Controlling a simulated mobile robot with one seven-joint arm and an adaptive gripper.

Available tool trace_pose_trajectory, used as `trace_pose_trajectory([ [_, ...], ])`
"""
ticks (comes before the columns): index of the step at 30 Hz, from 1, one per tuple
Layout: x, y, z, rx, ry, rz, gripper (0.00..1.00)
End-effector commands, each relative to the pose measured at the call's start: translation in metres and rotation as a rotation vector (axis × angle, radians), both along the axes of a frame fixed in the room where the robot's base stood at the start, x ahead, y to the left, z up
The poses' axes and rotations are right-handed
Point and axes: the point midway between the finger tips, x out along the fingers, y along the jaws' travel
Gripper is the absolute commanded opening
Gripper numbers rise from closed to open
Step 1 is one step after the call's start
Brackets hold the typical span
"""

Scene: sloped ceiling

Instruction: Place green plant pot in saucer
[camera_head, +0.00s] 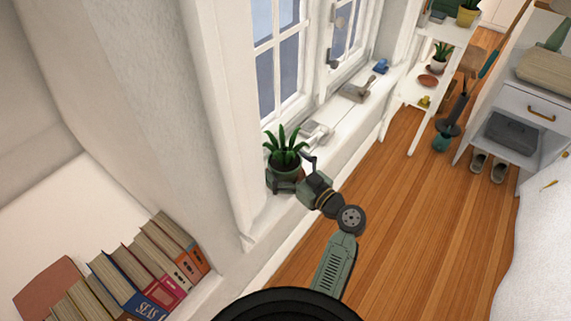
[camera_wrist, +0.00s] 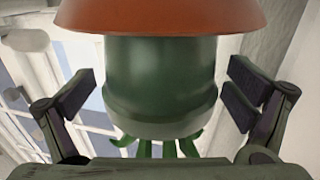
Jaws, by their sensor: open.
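The green plant pot (camera_head: 284,173) with a spiky green plant stands at the near end of the white windowsill. The pot (camera_wrist: 160,85) fills the middle of the wrist view, upside down, with its leaves at the bottom. A terracotta saucer (camera_wrist: 160,14) shows at the pot's base there; its rim hides the base, so I cannot tell how the pot sits in it. This saucer is hidden in the head view. My gripper (camera_head: 288,184) is at the pot. Its fingers are open, one on either side, with visible gaps to the pot in the wrist view.
The windowsill (camera_head: 345,130) carries a pale object (camera_head: 316,131) beside the plant and a tool (camera_head: 356,90) farther along. A white shelf (camera_head: 440,33) beyond holds other pots and a terracotta dish (camera_head: 428,80). Books (camera_head: 150,262) stand at lower left.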

Motion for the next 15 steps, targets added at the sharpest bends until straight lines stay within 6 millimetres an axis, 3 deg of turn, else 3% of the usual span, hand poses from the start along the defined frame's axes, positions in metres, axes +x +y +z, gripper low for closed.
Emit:
trace_pose_trajectory([
  [7,0.0,0.0,0.006,0.001,0.001,0.0,0.98],
  [15,-0.04,-0.038,-0.002,-0.001,-0.001,-0.005,0.98],
])
